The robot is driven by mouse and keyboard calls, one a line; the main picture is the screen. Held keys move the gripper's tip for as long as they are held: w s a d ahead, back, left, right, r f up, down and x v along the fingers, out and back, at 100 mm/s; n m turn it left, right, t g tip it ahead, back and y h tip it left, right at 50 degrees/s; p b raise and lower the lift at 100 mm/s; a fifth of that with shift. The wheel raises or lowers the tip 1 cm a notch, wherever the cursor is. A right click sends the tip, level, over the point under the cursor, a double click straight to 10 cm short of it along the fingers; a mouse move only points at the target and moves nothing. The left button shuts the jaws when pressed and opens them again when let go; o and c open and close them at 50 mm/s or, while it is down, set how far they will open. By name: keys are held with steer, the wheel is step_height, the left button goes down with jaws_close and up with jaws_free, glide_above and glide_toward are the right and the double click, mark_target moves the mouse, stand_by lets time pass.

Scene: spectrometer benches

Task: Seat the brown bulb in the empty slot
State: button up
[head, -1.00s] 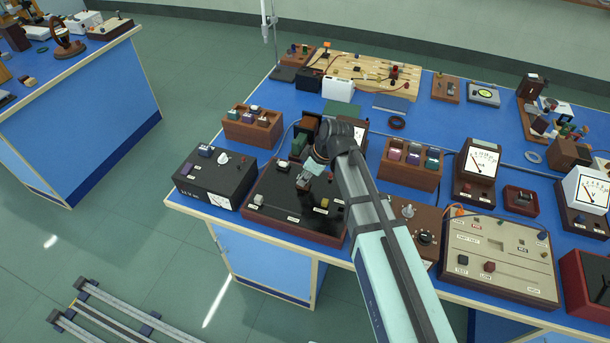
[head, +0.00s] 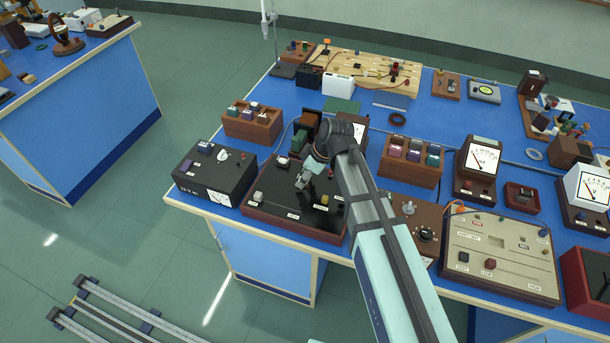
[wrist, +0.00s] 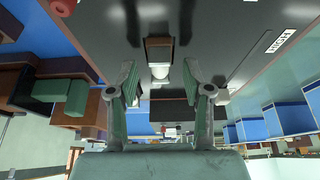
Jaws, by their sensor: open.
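My gripper (head: 303,184) is over the middle of the black-topped panel (head: 287,216) with a reddish-brown rim. In the wrist view, its two fingers (wrist: 160,85) are open and spread apart. A small brown piece with a white rounded end, which looks like the brown bulb (wrist: 159,53), shows between and just beyond the fingertips, close to the panel's dark surface (wrist: 218,35). I see a gap on both sides of it. I cannot tell whether it sits in a slot. The gripper and arm hide part of the panel in the head view, and I cannot make out the empty slot.
A black power box (head: 214,178) stands left of the panel. Wooden racks with coloured blocks stand behind left (head: 252,127) and behind right (head: 408,170). A brown knob box (head: 422,222) and a beige panel (head: 500,258) stand to the right. Blue bench shows between them.

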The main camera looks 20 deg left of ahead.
steer(key=v, duration=1.2)
